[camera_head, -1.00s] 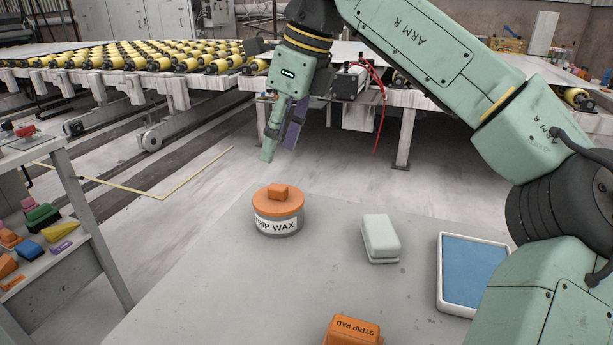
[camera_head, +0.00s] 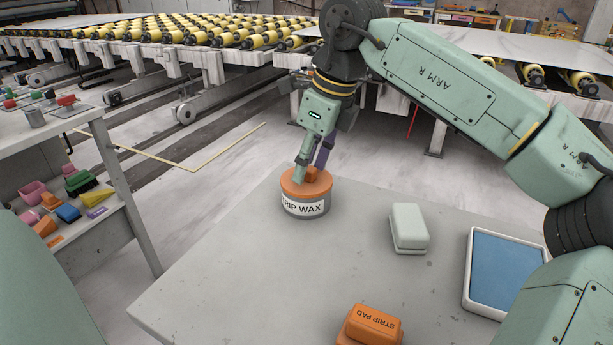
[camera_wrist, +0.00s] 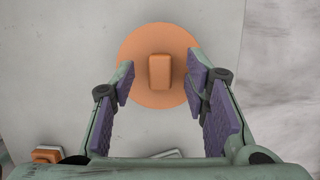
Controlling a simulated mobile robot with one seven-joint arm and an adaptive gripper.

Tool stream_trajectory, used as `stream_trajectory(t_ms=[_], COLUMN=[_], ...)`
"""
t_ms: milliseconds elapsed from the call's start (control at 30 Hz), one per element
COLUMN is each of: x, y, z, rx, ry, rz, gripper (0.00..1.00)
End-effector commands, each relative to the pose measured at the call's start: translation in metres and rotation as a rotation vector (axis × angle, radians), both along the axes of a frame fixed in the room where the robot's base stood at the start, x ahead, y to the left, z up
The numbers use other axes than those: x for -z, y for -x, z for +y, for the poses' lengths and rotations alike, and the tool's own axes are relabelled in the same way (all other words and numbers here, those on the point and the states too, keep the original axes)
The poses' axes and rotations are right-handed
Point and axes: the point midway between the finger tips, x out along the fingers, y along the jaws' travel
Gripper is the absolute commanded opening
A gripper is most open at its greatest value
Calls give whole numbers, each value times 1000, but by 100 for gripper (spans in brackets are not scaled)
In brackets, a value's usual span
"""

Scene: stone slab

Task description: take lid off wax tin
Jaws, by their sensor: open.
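The wax tin (camera_head: 304,208) stands upright on the grey slab, a grey round tin with a white label. Its orange lid (camera_head: 293,187) sits on top, with a raised block-shaped knob (camera_head: 312,174). My gripper (camera_head: 310,172) is at the lid, fingers pointing down. In the wrist view, my gripper's purple-padded fingers (camera_wrist: 159,85) are open. The orange lid (camera_wrist: 157,96) lies below them, and its knob (camera_wrist: 159,71) shows in the gap, with space on both sides. The head view hides part of the knob behind a finger.
A pale grey block (camera_head: 410,228) and a white tray with a blue inside (camera_head: 469,292) lie right of the tin. An orange strip pad (camera_head: 371,326) is at the front. A side bench (camera_head: 45,140) with several coloured items stands left. The slab between is clear.

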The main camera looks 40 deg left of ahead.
Motion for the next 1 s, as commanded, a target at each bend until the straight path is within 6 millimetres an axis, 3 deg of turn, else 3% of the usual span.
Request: stream_trajectory(t_ms=[300,900,1000], x=[5,5,5], y=[1,1,1], z=[1,1,1], rx=[0,-1,-1], ry=[0,0,0], rz=[1,0,0], gripper=[40,0,0])
